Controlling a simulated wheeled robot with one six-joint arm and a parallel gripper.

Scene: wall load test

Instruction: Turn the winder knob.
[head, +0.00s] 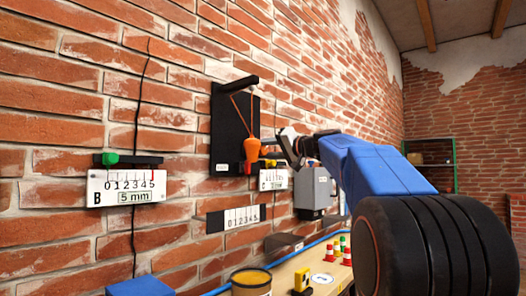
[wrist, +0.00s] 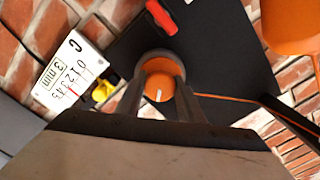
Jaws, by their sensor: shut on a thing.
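The winder knob (wrist: 160,88) is round and orange with a white mark, and sits at the black wall board (wrist: 225,65) in the wrist view. My gripper (wrist: 160,100) is shut on it, one finger on each side. In the head view my gripper (head: 282,150) reaches the right side of the black board (head: 226,115), and the knob cannot be made out there. An orange plumb bob (head: 252,149) hangs on a cord from the bracket above. Part of an orange body, likely the bob, shows large at the wrist view's upper right (wrist: 290,25).
Gauge card C (wrist: 70,72) is beside the board, with a yellow piece (wrist: 103,90) near it. Gauge card B (head: 127,188) is at left with a green slider. A grey box (head: 312,190) is on the wall. Below, a table (head: 318,268) holds cones and a tin.

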